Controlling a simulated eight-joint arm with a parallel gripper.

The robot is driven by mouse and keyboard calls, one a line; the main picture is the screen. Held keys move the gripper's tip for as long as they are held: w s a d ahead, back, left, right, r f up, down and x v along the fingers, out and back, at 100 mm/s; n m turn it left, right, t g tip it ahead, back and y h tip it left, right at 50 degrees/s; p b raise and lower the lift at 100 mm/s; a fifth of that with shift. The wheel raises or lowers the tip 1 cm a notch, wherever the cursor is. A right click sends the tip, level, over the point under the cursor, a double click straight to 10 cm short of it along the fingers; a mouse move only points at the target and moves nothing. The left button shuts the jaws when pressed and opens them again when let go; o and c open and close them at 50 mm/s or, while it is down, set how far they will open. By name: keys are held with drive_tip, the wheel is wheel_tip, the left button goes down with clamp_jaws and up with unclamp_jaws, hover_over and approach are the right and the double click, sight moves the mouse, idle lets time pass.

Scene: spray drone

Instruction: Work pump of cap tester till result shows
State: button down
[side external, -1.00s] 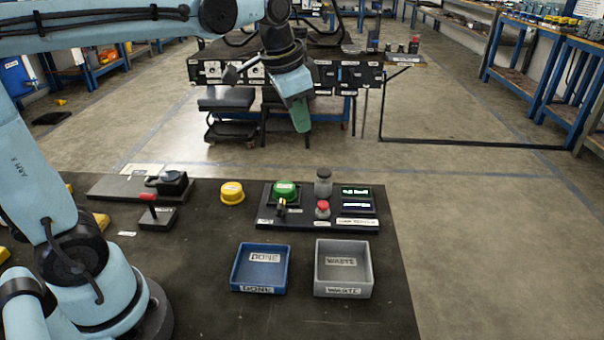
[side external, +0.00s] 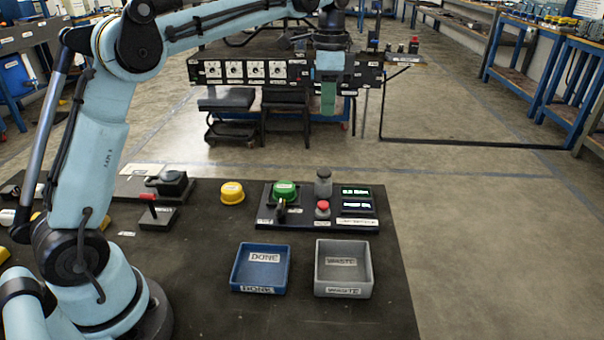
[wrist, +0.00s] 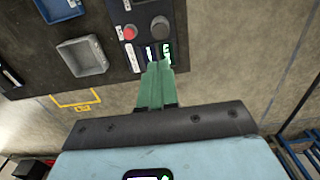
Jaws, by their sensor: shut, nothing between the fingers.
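The cap tester (side external: 290,218) is a black base at the back right of the dark table. It bears a green cap (side external: 285,190) on its left, a dark grey pump knob (side external: 323,183), a red button (side external: 322,208) and a small screen (side external: 356,196) with lit green text too small to read. In the wrist view the pump knob (wrist: 160,27), red button (wrist: 129,32) and screen (wrist: 160,52) show beyond the fingertips. My gripper (side external: 328,100), with green fingers, is shut and empty, high above the tester and touching nothing. The fingers also show in the wrist view (wrist: 158,70).
A yellow cap (side external: 232,193) lies left of the tester. A blue DONE tray (side external: 260,290) and a grey WASTE tray (side external: 342,291) stand in front. A device with a red-topped lever (side external: 155,212) is further left. The table's right side is clear.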

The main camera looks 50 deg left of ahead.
sight(325, 171)
wheel_tip(325, 171, down, 14)
drive_tip(key=shift+f, duration=0.1)
idle(0.8)
drive_tip(key=shift+f, duration=0.95)
wheel_tip(325, 171, up, 14)
drive_tip(key=shift+r, duration=0.25)
idle(0.3)
drive_tip(key=shift+s, duration=0.1)
idle(0.7)
